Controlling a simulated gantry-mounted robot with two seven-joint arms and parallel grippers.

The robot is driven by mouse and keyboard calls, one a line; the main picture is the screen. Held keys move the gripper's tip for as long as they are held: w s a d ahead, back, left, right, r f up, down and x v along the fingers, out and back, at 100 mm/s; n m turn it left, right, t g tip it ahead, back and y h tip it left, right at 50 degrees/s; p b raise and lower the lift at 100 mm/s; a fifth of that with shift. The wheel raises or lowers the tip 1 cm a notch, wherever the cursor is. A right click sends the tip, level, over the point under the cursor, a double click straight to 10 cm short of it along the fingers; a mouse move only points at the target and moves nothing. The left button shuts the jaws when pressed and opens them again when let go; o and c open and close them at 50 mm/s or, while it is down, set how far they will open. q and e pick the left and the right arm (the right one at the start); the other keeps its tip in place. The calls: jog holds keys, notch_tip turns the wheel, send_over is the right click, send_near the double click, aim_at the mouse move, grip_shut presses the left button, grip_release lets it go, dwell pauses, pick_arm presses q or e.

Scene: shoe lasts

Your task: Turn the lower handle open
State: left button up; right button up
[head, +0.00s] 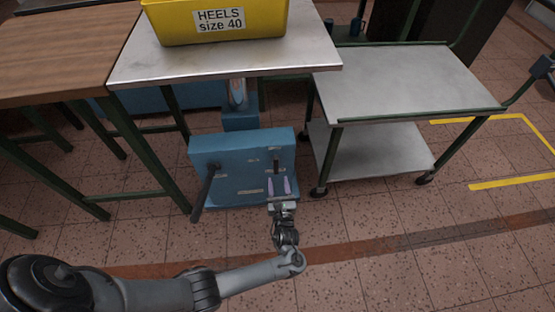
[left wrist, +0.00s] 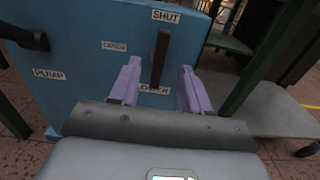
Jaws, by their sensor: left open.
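A blue box (head: 233,157) stands low on the floor, with a short dark handle (head: 276,166) on the right of its face. In the left wrist view this handle (left wrist: 160,58) is upright, between a "SHUT" label (left wrist: 166,16) above and a partly hidden label (left wrist: 155,89) below. My left gripper (head: 279,186) is open, its two purple fingers in front of the box below the handle in the head view. In the left wrist view the gripper (left wrist: 160,80) has one finger on each side of the handle; contact is not visible. My right gripper is not in view.
A longer black lever (head: 205,187) sticks out at the box's left, near a "PUMP" label (left wrist: 48,74). A metal table (head: 225,62) with a yellow bin (head: 217,22) stands above and behind. A wheeled cart (head: 400,80) stands right. The floor in front is open.

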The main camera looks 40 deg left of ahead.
aim_at(276, 164)
pick_arm(q)
jog(key=b+x, duration=0.5)
jog(key=x, duration=0.4)
jog(key=shift+w+f, duration=0.1)
jog(key=shift+f, duration=0.05)
jog(key=shift+w+a, duration=0.1)
jog(key=shift+w, duration=0.25)
jog(key=shift+a, duration=0.1)
jog(key=shift+c, duration=0.3)
grip_shut()
